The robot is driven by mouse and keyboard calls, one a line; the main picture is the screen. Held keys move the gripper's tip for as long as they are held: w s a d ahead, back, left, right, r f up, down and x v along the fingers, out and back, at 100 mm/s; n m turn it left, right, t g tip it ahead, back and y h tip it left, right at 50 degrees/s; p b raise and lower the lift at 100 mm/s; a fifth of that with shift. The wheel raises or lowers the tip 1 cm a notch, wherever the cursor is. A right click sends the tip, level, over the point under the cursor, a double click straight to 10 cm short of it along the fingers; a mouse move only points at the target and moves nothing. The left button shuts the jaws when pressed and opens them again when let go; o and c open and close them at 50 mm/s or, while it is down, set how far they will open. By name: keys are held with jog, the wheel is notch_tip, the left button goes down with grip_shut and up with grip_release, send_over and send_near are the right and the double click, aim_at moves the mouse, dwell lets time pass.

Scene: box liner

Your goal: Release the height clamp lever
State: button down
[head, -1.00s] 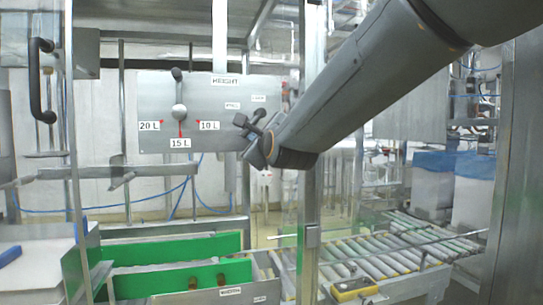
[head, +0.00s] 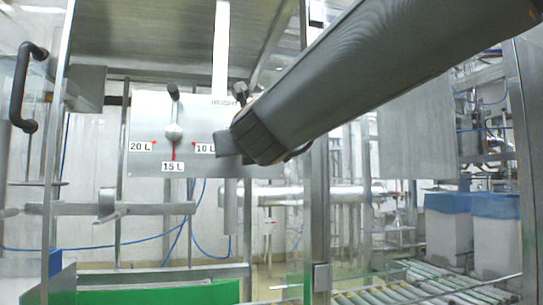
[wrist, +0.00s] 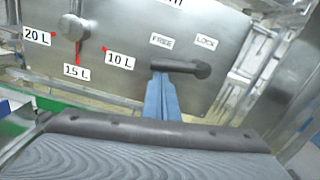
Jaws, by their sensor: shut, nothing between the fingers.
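The height clamp lever (wrist: 182,67) is a dark handle on the grey metal panel in the wrist view. Its round pivot is at the right, below the LOCK label (wrist: 206,43). Its handle lies nearly level, with its free end at the left, below the FREE label (wrist: 162,40). My gripper (wrist: 160,76) is shut and empty, its blue fingers just below the handle's left end; I cannot tell whether they touch it. In the head view my gripper (head: 222,143) is at the panel's right part, and my arm hides the clamp lever.
The panel (head: 200,107) also carries a ball-shaped height knob (head: 174,132) with a red pointer at 15 L, between 20 L and 10 L marks. A vertical metal post (head: 320,210) stands right of the panel. A roller conveyor (head: 400,290) lies lower right.

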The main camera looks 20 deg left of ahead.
jog(key=shift+r, duration=0.15)
dwell(0.4)
jog(key=s+d+f+b, duration=0.4)
jog(key=s+d+b, duration=0.1)
jog(key=s+d, duration=0.2)
jog(key=shift+s+f, duration=0.3)
jog(key=shift+s, duration=0.2)
jog(key=shift+d, duration=0.15)
dwell(0.6)
